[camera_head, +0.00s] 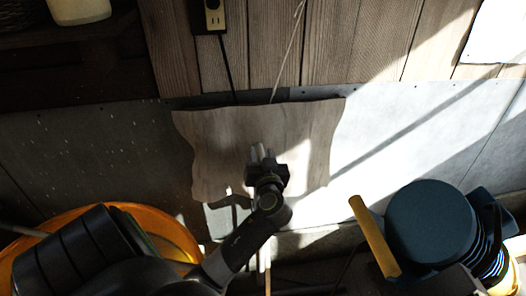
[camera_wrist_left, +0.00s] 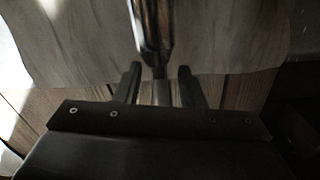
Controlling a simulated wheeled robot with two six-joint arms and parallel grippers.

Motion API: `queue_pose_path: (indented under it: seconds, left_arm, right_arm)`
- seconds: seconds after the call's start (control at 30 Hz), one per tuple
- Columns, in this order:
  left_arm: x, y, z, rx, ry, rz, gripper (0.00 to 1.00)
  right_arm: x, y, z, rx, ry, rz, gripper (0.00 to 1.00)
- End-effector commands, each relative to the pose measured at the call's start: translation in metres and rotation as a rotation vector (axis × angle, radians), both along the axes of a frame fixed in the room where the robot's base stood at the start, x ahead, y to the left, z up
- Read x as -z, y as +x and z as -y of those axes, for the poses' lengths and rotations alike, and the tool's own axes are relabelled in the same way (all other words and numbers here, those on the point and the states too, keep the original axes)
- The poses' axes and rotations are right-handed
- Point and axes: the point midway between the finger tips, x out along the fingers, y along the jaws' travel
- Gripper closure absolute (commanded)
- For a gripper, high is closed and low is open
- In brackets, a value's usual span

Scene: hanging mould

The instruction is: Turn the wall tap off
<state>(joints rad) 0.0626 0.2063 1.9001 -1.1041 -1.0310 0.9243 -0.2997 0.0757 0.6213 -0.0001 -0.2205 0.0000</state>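A shiny metal piece (camera_wrist_left: 152,25), which looks like part of the wall tap, comes down from the top of the left wrist view. Its lower end reaches the space between my left gripper's fingers. My left gripper (camera_wrist_left: 158,82) is open there, with a gap on each side; contact cannot be told. In the head view my left gripper (camera_head: 263,155) is in front of a wavy-edged wooden board on the wall. It hides most of the tap in that view, so the tap's handle position cannot be told. My right gripper is not in view.
The wooden board (camera_head: 215,140) hangs against a grey panel below wood planks. A power socket (camera_head: 213,18) with a cable is above. An orange round container (camera_head: 170,232) is at lower left. A blue drum-shaped object (camera_head: 430,222) and a yellow bar (camera_head: 375,237) are at lower right.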

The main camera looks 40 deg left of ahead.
Motion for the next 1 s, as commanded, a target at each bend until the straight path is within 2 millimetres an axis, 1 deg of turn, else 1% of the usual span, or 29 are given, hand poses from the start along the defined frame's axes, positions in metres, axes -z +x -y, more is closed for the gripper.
queue_pose_path:
  seconds: [0.13,0.4,0.77,1.0]
  left_arm:
    - [0.0,0.0001,-0.0001,0.0,0.0,0.0,0.64]
    - [-0.0001,0.0002,-0.0001,0.0,0.001,0.0,0.99]
    - [0.0002,-0.0003,-0.0015,0.035,0.003,-0.002,1.0]
    - [0.0001,-0.001,-0.0027,0.169,0.007,-0.002,1.0]
  right_arm:
    - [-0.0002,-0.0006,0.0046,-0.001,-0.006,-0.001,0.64]
    - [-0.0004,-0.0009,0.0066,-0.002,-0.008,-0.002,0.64]
    - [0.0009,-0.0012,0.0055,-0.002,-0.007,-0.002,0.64]
    - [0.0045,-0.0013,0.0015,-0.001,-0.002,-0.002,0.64]
